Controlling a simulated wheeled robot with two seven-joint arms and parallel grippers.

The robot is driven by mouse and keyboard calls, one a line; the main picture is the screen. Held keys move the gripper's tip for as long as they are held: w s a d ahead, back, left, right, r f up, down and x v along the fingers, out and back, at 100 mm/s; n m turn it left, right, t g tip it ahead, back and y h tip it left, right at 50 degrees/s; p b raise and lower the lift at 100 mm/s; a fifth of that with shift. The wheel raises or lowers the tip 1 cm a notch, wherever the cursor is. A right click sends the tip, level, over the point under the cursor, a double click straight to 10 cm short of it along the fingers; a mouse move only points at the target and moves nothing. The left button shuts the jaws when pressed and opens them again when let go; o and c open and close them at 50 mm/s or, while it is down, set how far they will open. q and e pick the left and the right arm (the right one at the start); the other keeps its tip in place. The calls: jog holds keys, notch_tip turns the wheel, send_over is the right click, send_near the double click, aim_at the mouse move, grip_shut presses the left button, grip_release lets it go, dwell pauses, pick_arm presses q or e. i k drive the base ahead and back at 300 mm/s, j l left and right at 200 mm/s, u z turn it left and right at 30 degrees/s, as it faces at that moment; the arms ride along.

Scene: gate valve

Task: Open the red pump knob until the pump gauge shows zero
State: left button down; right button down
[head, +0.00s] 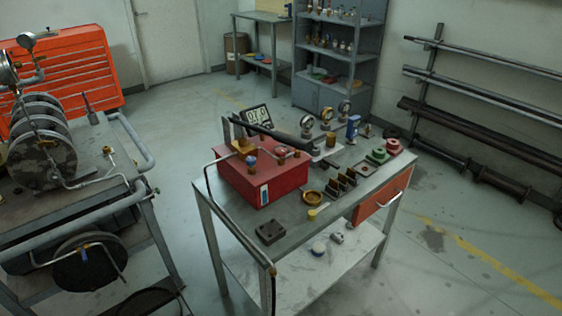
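A red pump box (262,185) stands on the left part of the grey worktable. A small red knob (281,151) appears on its top, partly under a long dark handle (272,137). A blue knob (252,161) on a brass fitting sits near the front of the top. A dark-framed panel with white dial faces (258,115) stands behind the box; it is too small to read. Which dial is the pump gauge I cannot tell. Neither of my grippers is in view.
Several round gauges (327,114) stand along the table's back edge. A brass bowl (313,197), a black block (270,231) and red and green parts (379,155) lie on the worktable (300,228). A hose runs down its front left. A cart with discs (40,160) stands left.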

aim_at(280, 152)
jog(key=i+l+u, duration=0.3)
jog(key=i, duration=0.15)
jog(key=i+l+u, duration=0.25)
jog(key=i, duration=0.2)
